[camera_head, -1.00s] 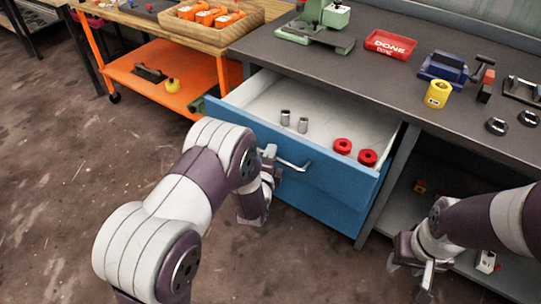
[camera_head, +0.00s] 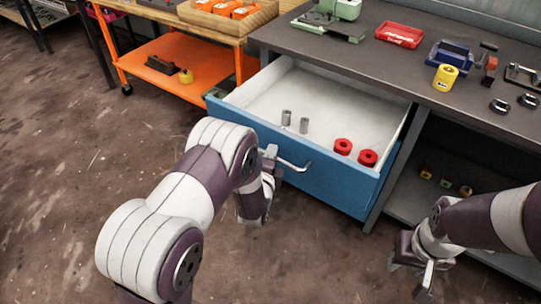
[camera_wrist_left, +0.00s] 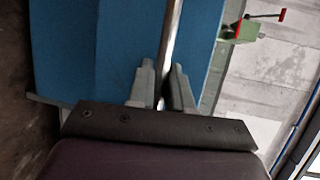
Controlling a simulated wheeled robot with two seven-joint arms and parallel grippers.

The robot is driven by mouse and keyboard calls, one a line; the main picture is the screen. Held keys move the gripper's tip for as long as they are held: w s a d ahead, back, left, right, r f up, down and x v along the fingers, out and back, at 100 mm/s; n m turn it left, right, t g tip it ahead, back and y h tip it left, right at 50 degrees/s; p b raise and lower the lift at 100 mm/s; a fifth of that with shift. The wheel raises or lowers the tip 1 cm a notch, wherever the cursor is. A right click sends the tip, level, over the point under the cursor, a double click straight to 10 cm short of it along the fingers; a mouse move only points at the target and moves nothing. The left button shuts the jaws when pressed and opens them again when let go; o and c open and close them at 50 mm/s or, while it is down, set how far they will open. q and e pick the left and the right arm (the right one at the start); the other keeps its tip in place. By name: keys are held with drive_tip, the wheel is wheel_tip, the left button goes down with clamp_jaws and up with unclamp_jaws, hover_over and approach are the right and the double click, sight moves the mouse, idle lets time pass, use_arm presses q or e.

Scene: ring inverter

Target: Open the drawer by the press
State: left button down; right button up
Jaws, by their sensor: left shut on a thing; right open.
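The blue-fronted drawer (camera_head: 335,186) is pulled well out from under the grey workbench. Inside it stand two grey metal cylinders (camera_head: 287,117) and two red rings (camera_head: 343,146). My left gripper (camera_head: 270,160) is shut on the drawer's metal bar handle (camera_head: 293,165). In the left wrist view the handle (camera_wrist_left: 172,40) runs between the two fingers (camera_wrist_left: 164,90), in front of the blue face. The green press (camera_head: 325,22) stands on the bench top behind the drawer. My right gripper (camera_head: 425,278) is open and empty, low at the right, in front of the bench's lower shelf.
A red tray (camera_head: 399,35), a blue vise (camera_head: 449,56), a yellow cup (camera_head: 445,77) and black rings (camera_head: 500,105) are on the bench. An orange cart (camera_head: 185,70) stands at the left. The lower shelf (camera_head: 405,205) holds small yellow pieces.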

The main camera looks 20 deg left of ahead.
use_arm(q)
drive_tip(key=shift+f, duration=0.1)
drive_tip(key=c, duration=1.1)
unclamp_jaws()
drive_tip(key=s, duration=0.4)
drive_tip(key=s+r+p, duration=0.1)
drive_tip(key=s, duration=0.3)
drive_tip(key=s+r+p, duration=0.1)
drive_tip(key=s, duration=0.3)
drive_tip(key=shift+s+d+r, duration=0.2)
drive_tip(key=shift+s+d, duration=0.05)
drive_tip(key=shift+d, duration=0.1)
